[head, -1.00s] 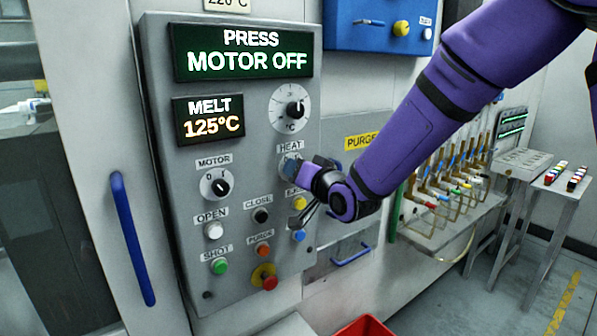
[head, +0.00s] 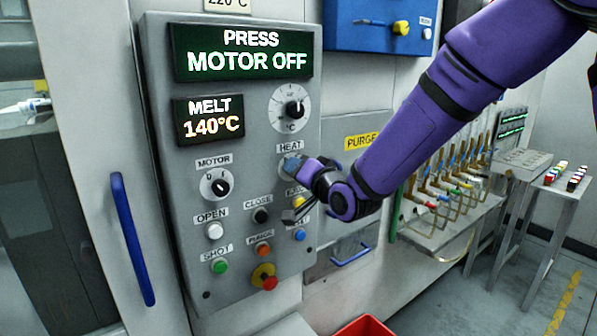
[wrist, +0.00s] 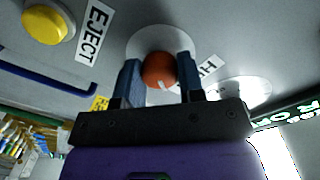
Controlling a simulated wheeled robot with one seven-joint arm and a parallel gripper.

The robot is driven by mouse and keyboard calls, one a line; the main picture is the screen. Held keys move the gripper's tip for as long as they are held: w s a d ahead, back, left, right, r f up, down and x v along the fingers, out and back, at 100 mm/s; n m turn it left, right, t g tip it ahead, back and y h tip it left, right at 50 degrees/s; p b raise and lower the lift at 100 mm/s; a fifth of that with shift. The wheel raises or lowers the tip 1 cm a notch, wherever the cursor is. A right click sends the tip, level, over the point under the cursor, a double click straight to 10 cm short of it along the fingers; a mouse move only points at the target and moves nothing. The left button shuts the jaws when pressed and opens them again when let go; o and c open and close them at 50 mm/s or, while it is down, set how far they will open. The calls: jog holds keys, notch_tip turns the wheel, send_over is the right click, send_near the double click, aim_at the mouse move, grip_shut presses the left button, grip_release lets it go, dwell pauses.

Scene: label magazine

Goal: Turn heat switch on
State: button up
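The heat switch shows in the wrist view as a round orange-red knob (wrist: 159,70) with a small pale mark, on a round light plate. My gripper (wrist: 159,66) has a blue finger on each side of this knob, and both fingers appear to touch it. In the head view my gripper (head: 292,165) is at the panel just below the HEAT label (head: 290,147). It covers most of the switch there, so the switch's setting cannot be read. The melt display (head: 209,119) reads 140°C.
The grey panel (head: 150,60) also carries the motor knob (head: 216,185), a temperature dial (head: 290,108) and several push buttons. The yellow eject button (wrist: 48,24) sits close beside my gripper. A blue door handle (head: 132,240) stands at left, and a red bin (head: 364,326) below.

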jog(key=o, duration=0.4)
jog(key=v, duration=1)
jog(key=shift+s+d, duration=0.3)
